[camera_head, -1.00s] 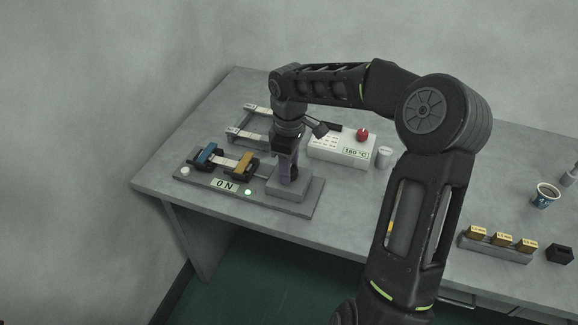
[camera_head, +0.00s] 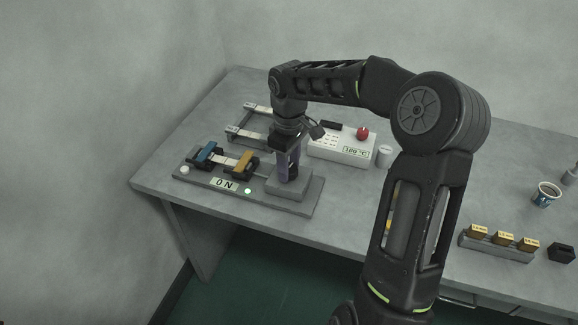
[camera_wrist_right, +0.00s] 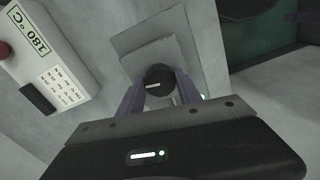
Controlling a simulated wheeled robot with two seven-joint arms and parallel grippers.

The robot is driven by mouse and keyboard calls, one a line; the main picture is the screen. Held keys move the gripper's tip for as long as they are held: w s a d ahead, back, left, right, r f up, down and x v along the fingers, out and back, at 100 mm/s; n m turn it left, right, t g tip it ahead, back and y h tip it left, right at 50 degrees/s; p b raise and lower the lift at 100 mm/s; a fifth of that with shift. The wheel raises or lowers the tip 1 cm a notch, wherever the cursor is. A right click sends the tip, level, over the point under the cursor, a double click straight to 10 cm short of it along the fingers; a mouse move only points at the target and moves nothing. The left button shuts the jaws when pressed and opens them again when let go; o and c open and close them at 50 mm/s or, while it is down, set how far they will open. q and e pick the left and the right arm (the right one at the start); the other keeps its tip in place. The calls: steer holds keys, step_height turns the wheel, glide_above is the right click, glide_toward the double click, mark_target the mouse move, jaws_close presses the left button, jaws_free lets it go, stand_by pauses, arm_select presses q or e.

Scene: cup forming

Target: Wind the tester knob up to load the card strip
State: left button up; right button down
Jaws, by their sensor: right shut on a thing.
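The tester (camera_head: 300,208) is a grey plate on the table with a raised block at its right end. Its display (camera_head: 224,184) reads "0 N" and a green lamp glows beside it. In the right wrist view the dark round knob (camera_wrist_right: 158,80) with a white mark sits between the fingers of my right gripper (camera_wrist_right: 160,92). The right gripper, pointing down over the block in the head view (camera_head: 287,178), is shut on the knob. The left gripper is out of view.
A white box (camera_head: 343,147) reading "180 °C" with a red button stands behind the tester. A grey frame (camera_head: 255,122) lies to its left. A rack (camera_head: 495,244) of yellow blocks, a black block (camera_head: 561,252) and a cup (camera_head: 546,194) stand at the right.

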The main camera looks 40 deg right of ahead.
steer(key=m+b, duration=0.1)
steer(key=m, duration=0.2)
steer(key=shift+w, duration=0.1)
steer(key=shift+m, duration=1.9)
steer(key=c, duration=0.8)
jaws_free()
steer(key=shift+r, duration=0.1)
step_height(320, 180, up, 8)
steer(key=shift+f+b, duration=0.15)
steer(key=shift+b, duration=0.15)
